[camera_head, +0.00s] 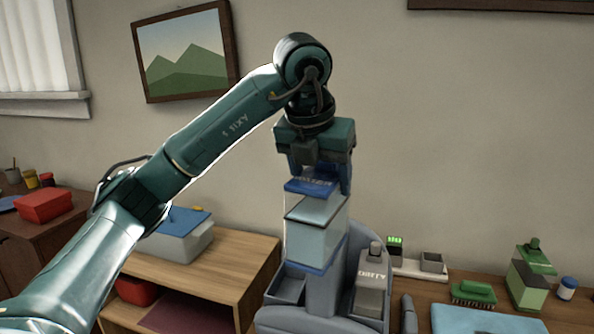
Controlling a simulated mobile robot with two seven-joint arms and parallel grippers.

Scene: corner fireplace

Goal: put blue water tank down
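The blue water tank (316,232) is a clear box with a blue lid, a blue base and water inside. It is upright in front of the wall. My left gripper (318,178) is above it with its fingers at the blue lid, shut on it. Below and behind the tank stands a grey-blue machine (322,298) with an open tray (287,287) on its left. On its right is a grey tank marked "DIRTY" (371,282). I cannot tell whether the tank's base touches the machine. My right gripper is not in view.
A wooden shelf unit (215,270) at left holds a blue-lidded grey box (178,235). On the right-hand table are a green brush (473,293), a green bottle (528,280) and a small white jar (567,287). A red box (45,205) sits far left.

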